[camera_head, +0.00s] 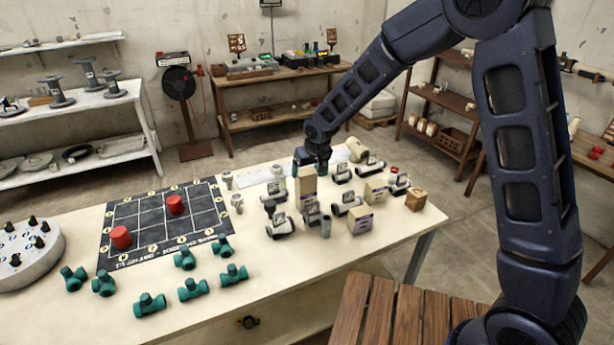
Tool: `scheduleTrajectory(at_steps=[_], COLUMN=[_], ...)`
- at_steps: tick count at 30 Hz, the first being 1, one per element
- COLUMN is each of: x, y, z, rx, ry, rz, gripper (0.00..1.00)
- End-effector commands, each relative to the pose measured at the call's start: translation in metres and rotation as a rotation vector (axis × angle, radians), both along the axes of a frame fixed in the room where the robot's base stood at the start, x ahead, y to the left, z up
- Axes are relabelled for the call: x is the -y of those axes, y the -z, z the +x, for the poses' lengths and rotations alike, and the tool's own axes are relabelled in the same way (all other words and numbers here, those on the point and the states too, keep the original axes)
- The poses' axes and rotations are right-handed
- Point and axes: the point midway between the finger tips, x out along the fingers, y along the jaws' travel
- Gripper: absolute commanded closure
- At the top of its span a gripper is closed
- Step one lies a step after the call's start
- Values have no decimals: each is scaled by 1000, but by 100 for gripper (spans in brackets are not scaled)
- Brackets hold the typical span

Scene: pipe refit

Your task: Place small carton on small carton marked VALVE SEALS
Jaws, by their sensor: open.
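Several small cartons stand among valves on the right part of the white table. A tan carton (306,182) stands tallest, at the left of the group; I cannot tell whether it is one box or a stack. Other tan cartons with small labels are one at the front (358,222) and one further back (375,192). A browner carton (416,200) is near the right edge. The labels are too small to read, so I cannot tell which says VALVE SEALS. My gripper (311,168) points down just behind the tall carton; its fingertips are partly hidden, and it is open.
Grey valves (280,224) crowd around the cartons. Green pipe fittings (193,289) lie along the table's front. A black grid board (160,215) carries two red cylinders. A round white plate (22,255) with black knobs is at the far left.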

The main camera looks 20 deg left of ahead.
Motion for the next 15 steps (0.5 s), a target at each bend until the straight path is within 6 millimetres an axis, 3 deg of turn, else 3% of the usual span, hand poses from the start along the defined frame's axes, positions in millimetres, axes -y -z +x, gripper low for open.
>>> scheduleTrajectory(at_steps=[6, 15], x=[9, 15], y=[-32, -51], z=[-10, -15], rx=[-1, -1], ry=[0, 0], rz=[1, -1], gripper=[15, 15])
